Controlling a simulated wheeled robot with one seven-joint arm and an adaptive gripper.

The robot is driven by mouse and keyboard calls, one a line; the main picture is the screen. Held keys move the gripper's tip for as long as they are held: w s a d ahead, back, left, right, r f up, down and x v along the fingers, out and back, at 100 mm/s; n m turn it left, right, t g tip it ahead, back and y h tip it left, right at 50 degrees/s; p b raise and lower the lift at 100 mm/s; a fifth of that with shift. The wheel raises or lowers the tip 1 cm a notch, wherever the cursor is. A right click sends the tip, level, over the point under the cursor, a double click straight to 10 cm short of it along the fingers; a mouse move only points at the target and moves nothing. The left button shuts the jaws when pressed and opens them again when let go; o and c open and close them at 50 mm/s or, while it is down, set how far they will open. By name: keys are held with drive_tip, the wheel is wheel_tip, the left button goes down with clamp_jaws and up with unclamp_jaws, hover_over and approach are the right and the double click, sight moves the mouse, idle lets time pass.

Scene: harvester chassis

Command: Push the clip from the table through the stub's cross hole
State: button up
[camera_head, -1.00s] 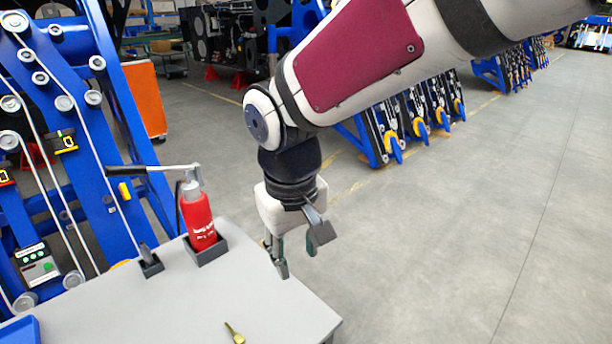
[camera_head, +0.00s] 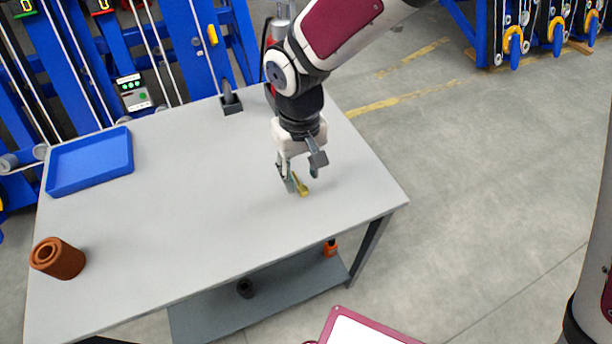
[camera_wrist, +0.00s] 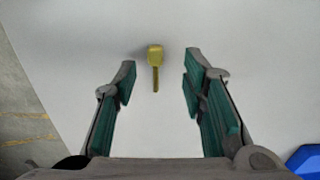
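The clip (camera_head: 302,188) is a small brass-yellow piece with a block-like head and a thin shank, lying on the grey table (camera_head: 190,200) near its right end. In the wrist view the clip (camera_wrist: 155,66) lies ahead, between the lines of the two fingers, with its shank toward me. My gripper (camera_head: 300,178) points down above the clip. In the wrist view my gripper (camera_wrist: 160,88) is open, its green pads apart with nothing between them. I cannot make out the stub or its cross hole in these frames.
A blue tray (camera_head: 52,180) and a brown hollow cylinder (camera_head: 66,262) sit at the table's left. A dark holder (camera_head: 231,104) stands at the back edge, before the blue machine frame (camera_head: 180,45). The table's middle is clear. A lower shelf (camera_head: 255,300) lies beneath.

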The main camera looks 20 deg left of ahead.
sight(303, 189)
drive_tip(key=shift+w+f, duration=0.2)
drive_tip(key=shift+f, duration=1.2)
drive_tip(key=shift+w+f, duration=0.2)
drive_tip(key=shift+f, duration=1.2)
clamp_jaws()
